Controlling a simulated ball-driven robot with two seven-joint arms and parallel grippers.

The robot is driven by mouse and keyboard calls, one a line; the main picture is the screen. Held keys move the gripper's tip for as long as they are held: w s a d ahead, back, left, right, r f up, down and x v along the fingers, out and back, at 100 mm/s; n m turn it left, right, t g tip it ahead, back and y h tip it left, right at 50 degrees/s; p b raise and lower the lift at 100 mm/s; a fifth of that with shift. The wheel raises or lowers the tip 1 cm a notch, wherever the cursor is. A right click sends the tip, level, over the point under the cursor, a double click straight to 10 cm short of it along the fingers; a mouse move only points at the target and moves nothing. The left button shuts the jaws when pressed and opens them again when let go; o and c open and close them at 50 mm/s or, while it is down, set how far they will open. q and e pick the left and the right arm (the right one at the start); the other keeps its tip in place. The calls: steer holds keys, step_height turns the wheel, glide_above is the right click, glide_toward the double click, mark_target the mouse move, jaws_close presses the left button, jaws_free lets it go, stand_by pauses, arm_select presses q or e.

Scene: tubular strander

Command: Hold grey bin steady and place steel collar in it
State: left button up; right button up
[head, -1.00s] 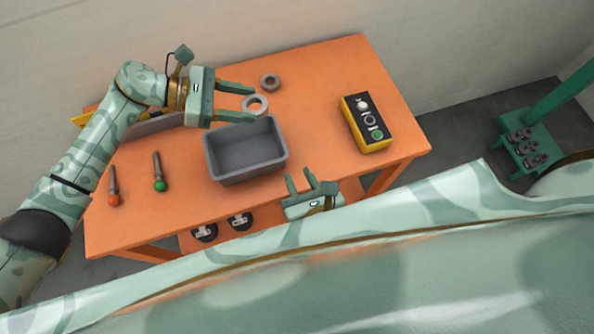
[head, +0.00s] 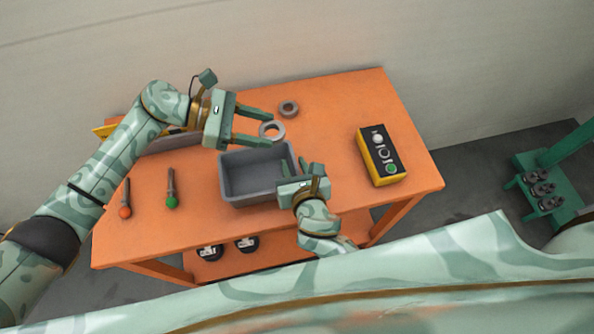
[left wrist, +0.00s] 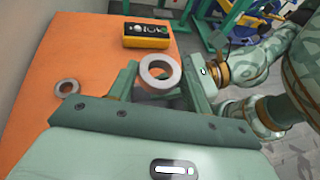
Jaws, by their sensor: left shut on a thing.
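The steel collar (head: 281,127), a light grey ring, sits between the fingertips of my left gripper (head: 268,127), beyond the bin's back edge. The left wrist view shows the collar (left wrist: 145,79) between the fingers, which are shut on it and apart by its width. The grey bin (head: 228,190) stands upright and empty on the orange table, below and left of the collar in the head view. My right gripper (head: 303,165) is at the bin's right wall with its fingers apart. Whether it touches the wall I cannot tell.
A darker ring (head: 289,108) lies on the table behind the collar. A yellow and black button box (head: 381,155) stands to the right. Two tools with orange (head: 125,210) and green (head: 172,201) ends lie left of the bin. The table (head: 335,110) is clear between ring and box.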

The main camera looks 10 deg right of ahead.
jaws_close()
arm_select(q)
glide_above(266, 173)
steer(key=shift+w+d+f, duration=0.1)
steer(key=shift+w+f, duration=0.05)
steer(key=shift+f, duration=2.45)
steer(key=shift+w+d+f, duration=0.1)
steer(key=shift+f, duration=2.5)
arm_select(e)
steer(key=shift+s, duration=0.1)
arm_select(q)
steer(key=o, duration=1.2)
steer(key=shift+s+a+f, duration=0.1)
steer(key=shift+s+f, duration=0.05)
steer(key=shift+f, duration=0.1)
arm_select(e)
steer(key=shift+s+a, duration=0.1)
arm_select(q)
steer(key=shift+f, duration=0.15)
steer(key=shift+a, duration=0.1)
arm_select(e)
steer(key=shift+f, duration=0.1)
arm_select(q)
steer(key=v, duration=0.4)
steer(key=r+v, duration=0.1)
steer(key=v, duration=0.7)
steer(key=shift+d+r, duration=0.2)
